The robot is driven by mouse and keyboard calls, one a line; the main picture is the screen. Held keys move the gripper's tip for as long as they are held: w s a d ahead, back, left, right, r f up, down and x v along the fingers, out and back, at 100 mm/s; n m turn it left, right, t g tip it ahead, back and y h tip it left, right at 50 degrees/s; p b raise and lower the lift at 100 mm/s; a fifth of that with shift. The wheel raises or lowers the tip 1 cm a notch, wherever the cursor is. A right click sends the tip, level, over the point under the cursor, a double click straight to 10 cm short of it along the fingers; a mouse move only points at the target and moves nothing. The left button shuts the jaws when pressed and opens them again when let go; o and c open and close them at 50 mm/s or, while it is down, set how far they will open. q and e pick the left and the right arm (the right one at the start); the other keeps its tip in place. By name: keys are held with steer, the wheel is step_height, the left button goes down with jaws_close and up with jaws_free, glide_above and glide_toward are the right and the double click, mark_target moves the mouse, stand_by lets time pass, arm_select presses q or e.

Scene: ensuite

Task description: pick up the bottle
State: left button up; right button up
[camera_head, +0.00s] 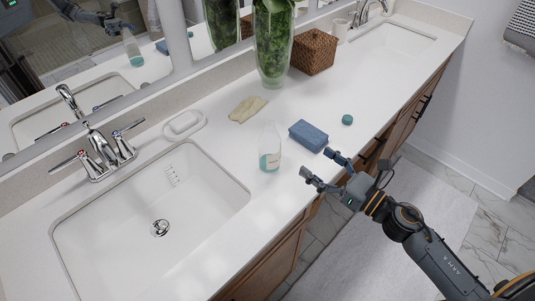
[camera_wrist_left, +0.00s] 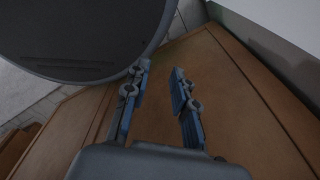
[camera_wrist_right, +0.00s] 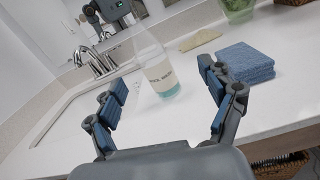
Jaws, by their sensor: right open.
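The bottle (camera_head: 269,147) is clear with a white label and blue-green liquid at its bottom. It stands upright on the white counter, right of the near sink. My right gripper (camera_head: 320,163) is open at the counter's front edge, to the right of the bottle and apart from it. In the right wrist view the bottle (camera_wrist_right: 159,75) shows ahead, between the open fingers (camera_wrist_right: 160,88) but farther away. My left gripper (camera_wrist_left: 158,82) shows only in the left wrist view, with its fingers apart and nothing between them, in front of brown wooden panels.
A folded blue cloth (camera_head: 308,135) lies close to the right of the bottle, with a round teal item (camera_head: 347,120) beyond. A yellowish cloth (camera_head: 246,109), a soap dish (camera_head: 185,125), a green-filled vase (camera_head: 272,45) and a wicker box (camera_head: 314,51) stand behind. The near sink (camera_head: 150,225) is left.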

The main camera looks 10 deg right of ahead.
mark_target(279, 148)
steer(key=w+a+n+p, duration=0.1)
steer(key=w+a, duration=0.2)
steer(key=w+a+n+p, duration=0.1)
steer(key=w+a+p, duration=0.1)
steer(key=w+a, duration=0.1)
steer(key=shift+a+g+y, duration=0.15)
steer(key=shift+g+y, duration=0.25)
steer(key=shift+w+a+p, duration=0.45)
steer(key=shift+p, duration=0.1)
steer(key=x, duration=0.1)
steer(key=p+x, duration=0.1)
steer(key=x, duration=0.1)
steer(key=shift+w+a+f, duration=0.2)
steer(key=shift+a+f, duration=0.05)
steer(key=shift+w+a+f, duration=0.15)
steer(key=shift+w+a, duration=0.1)
steer(key=shift+c, duration=0.2)
